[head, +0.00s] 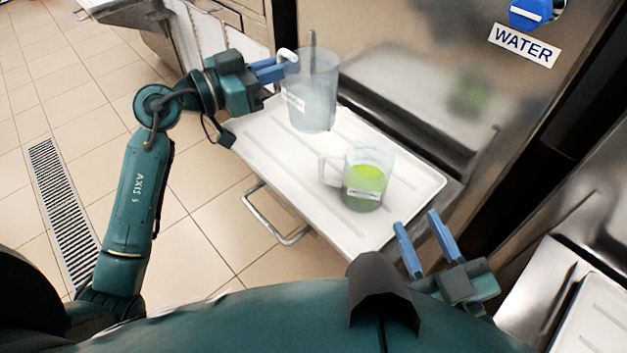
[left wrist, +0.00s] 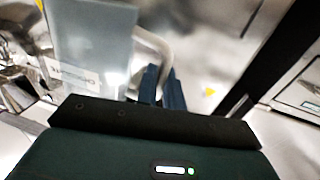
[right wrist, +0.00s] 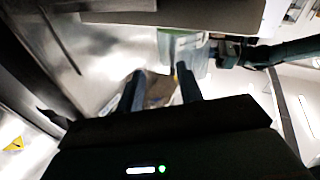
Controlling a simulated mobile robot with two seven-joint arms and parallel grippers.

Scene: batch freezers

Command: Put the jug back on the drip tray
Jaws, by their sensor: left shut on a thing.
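A tall clear jug (head: 314,95) with a white label is at the far left end of the white drip tray (head: 250,152). It looks nearly upright; I cannot tell whether its base touches the tray. My left gripper (head: 285,66) is shut on its handle, at the jug's left side. In the left wrist view the jug (left wrist: 95,45) stands left of my blue fingers, its pale handle (left wrist: 155,48) reaching them. My right gripper (head: 418,218) is open and empty beyond the tray's near right corner. Its spread fingers also show in the right wrist view (right wrist: 158,78).
A smaller clear jug (head: 367,177) holding green liquid stands on the tray, nearer me. A steel freezer front with a WATER sign (head: 524,45) rises behind. A metal rail (head: 268,222) hangs at the tray's left edge. Tiled floor with a drain grate (head: 62,213) lies left.

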